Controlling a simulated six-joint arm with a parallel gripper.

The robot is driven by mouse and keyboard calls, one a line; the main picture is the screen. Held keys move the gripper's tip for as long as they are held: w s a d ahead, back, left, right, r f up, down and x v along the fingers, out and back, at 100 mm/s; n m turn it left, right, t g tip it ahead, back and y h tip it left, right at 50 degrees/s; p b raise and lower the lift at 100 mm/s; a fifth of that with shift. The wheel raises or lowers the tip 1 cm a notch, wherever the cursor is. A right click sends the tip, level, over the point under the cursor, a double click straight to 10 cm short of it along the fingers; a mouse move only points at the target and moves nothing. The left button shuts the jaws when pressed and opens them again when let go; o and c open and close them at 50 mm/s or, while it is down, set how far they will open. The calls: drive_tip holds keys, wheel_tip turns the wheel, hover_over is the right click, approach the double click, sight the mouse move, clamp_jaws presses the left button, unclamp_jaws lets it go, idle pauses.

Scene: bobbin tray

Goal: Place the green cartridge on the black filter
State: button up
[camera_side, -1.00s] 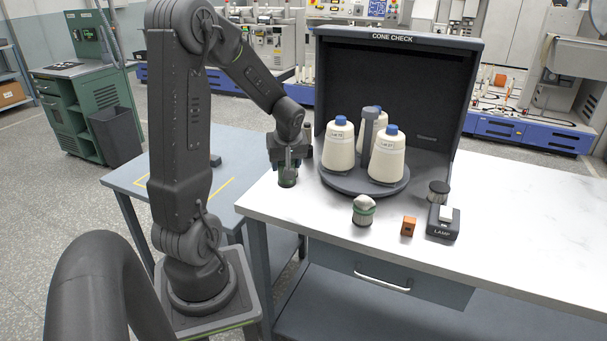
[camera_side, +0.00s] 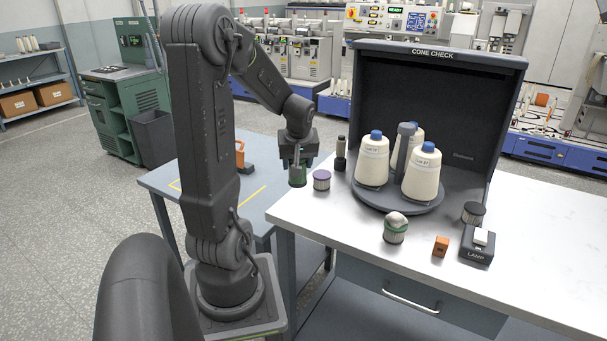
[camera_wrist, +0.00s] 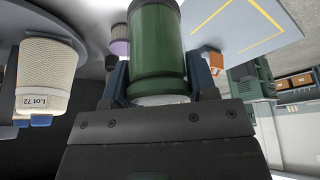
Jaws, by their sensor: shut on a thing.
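My gripper (camera_side: 297,163) is shut on the green cartridge (camera_side: 297,177) and holds it upright at the left edge of the white table in the side view. The cartridge (camera_wrist: 157,50) fills the upper middle of the wrist view, between the two fingers. The black filter (camera_side: 473,213), a short pleated cylinder with a dark top, stands on the right of the table behind the lamp box. It is well apart from my gripper and is not seen in the wrist view.
A purple-topped filter (camera_side: 321,181) stands just right of the cartridge, with a dark cylinder (camera_side: 340,155) behind. The turntable (camera_side: 398,200) with white cones, a white-topped green jar (camera_side: 396,229), an orange block (camera_side: 440,246) and the lamp box (camera_side: 477,246) lie rightward.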

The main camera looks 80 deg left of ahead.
drive_tip(key=w+r+m, duration=0.1)
drive_tip(key=w+r, duration=0.4)
drive_tip(key=w, duration=0.3)
drive_tip(key=w+r+m+t, duration=0.15)
drive_tip(key=w+r, duration=0.25)
drive_tip(key=w, duration=0.4)
drive_tip(key=w+r+m, duration=0.1)
drive_tip(key=w+r, duration=0.4)
drive_tip(key=w, duration=0.3)
drive_tip(key=m+t+h, duration=0.3)
drive_tip(key=m, duration=0.8)
hover_over(477, 207)
drive_tip(key=shift+f, duration=7.25)
drive_tip(key=shift+n+g, duration=0.25)
drive_tip(key=shift+w+f, duration=0.1)
drive_tip(key=shift+f, duration=2.5)
